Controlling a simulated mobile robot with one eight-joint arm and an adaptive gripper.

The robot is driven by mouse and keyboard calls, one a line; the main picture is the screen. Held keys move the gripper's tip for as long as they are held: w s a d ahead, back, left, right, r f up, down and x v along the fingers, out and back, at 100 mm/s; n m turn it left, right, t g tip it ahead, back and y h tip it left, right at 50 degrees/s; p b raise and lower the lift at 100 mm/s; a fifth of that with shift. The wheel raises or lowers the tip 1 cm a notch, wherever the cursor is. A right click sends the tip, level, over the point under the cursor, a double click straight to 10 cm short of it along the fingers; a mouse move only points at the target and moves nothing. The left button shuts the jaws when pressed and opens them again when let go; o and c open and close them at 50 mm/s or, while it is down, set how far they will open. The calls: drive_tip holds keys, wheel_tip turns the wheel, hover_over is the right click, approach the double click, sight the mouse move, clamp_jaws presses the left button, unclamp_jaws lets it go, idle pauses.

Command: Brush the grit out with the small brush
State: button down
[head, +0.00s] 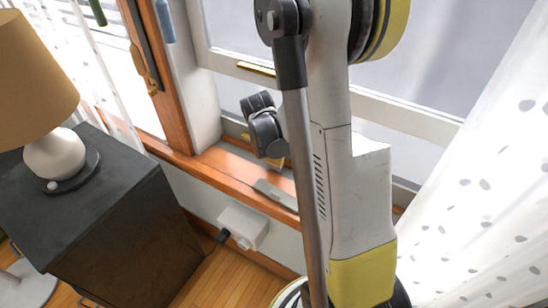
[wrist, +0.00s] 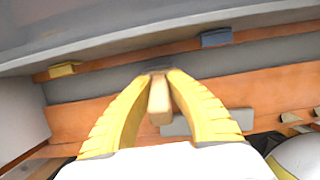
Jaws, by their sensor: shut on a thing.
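My gripper (wrist: 158,75) shows in the wrist view with its two yellow fingers closed in on a small tan wooden piece (wrist: 159,100). This looks like the handle of the small brush. Its far end meets a dark patch at the fingertips, and I cannot make out the bristles. The fingertips are over the grey channel (wrist: 105,88) along the window frame; I cannot tell if the brush touches it. In the head view my gripper (head: 275,161) is mostly hidden behind my arm, near the wooden sill (head: 232,172). I cannot make out any grit.
A flat grey piece (head: 274,194) lies on the sill, close to my gripper. A dark cabinet (head: 100,190) with a lamp (head: 52,150) stands at left. A white box (head: 243,226) is on the wall below the sill. A dotted curtain (head: 490,190) hangs at right.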

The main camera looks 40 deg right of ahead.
drive_tip(key=shift+f, duration=0.65)
idle(0.5)
drive_tip(key=shift+s+d, duration=0.25)
drive_tip(key=shift+s, duration=0.4)
drive_tip(key=shift+s+d, duration=0.25)
drive_tip(key=shift+s, duration=0.45)
drive_tip(key=shift+s+d, duration=0.25)
drive_tip(key=shift+s, duration=0.4)
drive_tip(key=shift+w, duration=0.1)
drive_tip(key=shift+w+a, duration=0.5)
drive_tip(key=shift+w, duration=0.85)
drive_tip(key=shift+w+a, duration=0.5)
drive_tip(key=shift+w, duration=0.85)
drive_tip(key=shift+w+a, duration=0.5)
drive_tip(key=shift+w, duration=0.85)
